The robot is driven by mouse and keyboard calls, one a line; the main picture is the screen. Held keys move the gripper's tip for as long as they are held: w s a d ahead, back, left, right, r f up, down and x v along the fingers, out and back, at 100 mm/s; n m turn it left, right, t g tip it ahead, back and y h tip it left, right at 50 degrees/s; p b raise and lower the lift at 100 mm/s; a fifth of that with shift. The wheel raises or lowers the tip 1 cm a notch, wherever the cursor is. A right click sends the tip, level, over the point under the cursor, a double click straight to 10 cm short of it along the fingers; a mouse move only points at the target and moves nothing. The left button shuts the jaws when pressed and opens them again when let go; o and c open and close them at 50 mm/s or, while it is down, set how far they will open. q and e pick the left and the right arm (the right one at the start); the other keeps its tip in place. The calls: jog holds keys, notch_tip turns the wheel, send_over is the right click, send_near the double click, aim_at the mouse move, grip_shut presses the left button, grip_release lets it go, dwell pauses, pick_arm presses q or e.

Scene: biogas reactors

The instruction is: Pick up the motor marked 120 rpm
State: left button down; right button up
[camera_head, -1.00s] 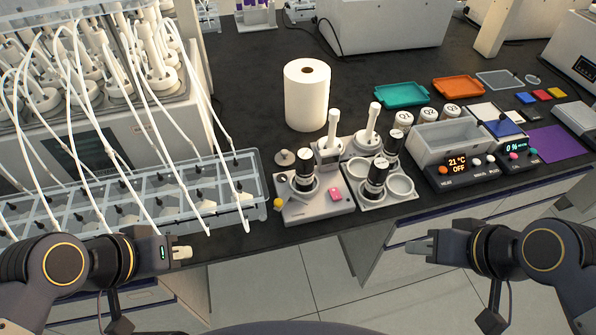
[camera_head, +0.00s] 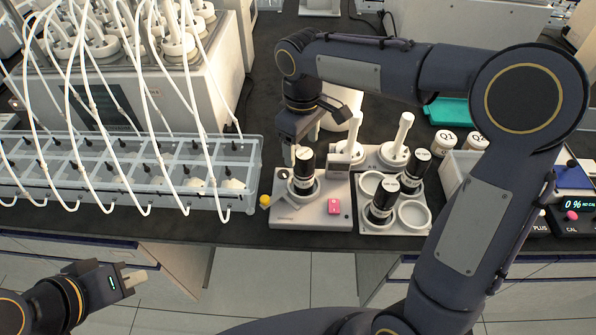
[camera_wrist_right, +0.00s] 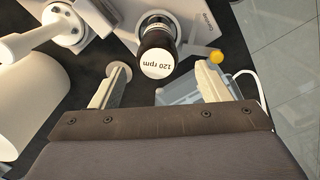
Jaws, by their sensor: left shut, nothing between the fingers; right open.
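The motor marked 120 rpm (camera_wrist_right: 157,52) is a black cylinder with a white top label, seen in the right wrist view. It also shows in the head view (camera_head: 303,175), upright in the round seat of a white stand (camera_head: 312,213). My right gripper (camera_head: 304,150) is open above and just behind the motor. In the right wrist view its fingers (camera_wrist_right: 163,85) are spread, with the motor's top ahead of the gap, not between them. My left gripper (camera_head: 135,282) is shut and empty in front of the bench, at lower left.
Two other black motors (camera_head: 381,203) (camera_head: 414,172) stand in a white holder (camera_head: 365,222) to the right. White stirrer pieces (camera_head: 397,148) stand behind. A clear tray (camera_head: 120,170) with white tubes lies left. My right arm covers much of the bench's right side.

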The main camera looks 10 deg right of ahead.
aim_at(304, 154)
jog(key=f, duration=0.3)
jog(key=f+p, duration=0.1)
jog(key=f, duration=0.2)
jog(key=shift+d+f, duration=0.2)
jog(key=shift+f, duration=0.1)
jog(key=shift+r, duration=0.1)
jog(key=c, duration=1.5)
